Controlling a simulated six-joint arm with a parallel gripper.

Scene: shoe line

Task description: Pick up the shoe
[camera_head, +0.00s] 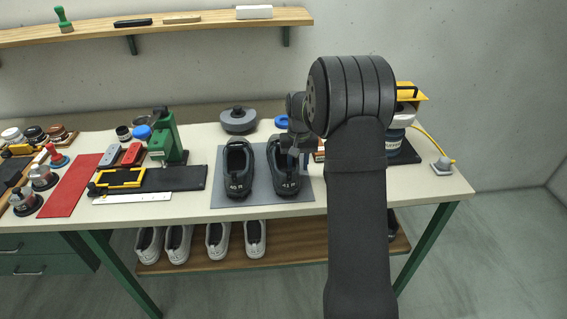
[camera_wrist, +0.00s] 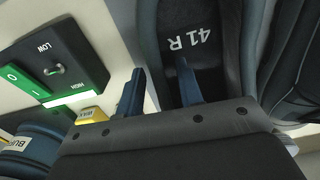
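Two dark shoes stand side by side on a grey mat (camera_head: 262,203) in the head view. The left shoe (camera_head: 238,166) has a white mark that looks like 43 R or similar. The right shoe (camera_head: 287,184) reads 41 R, and its insole label shows in the wrist view (camera_wrist: 190,52). My gripper (camera_head: 297,158) is at the right shoe, partly hidden by my arm. In the wrist view my gripper (camera_wrist: 160,85) has its two blue fingers apart, one over the shoe's opening and one beside its side wall. Contact cannot be told.
A control box (camera_wrist: 55,62) with LOW and HIGH marks stands beside the shoe in the wrist view. A green press (camera_head: 164,140) and a round grey lidded pot (camera_head: 238,120) are nearby. Several white shoes (camera_head: 178,243) sit on the lower shelf.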

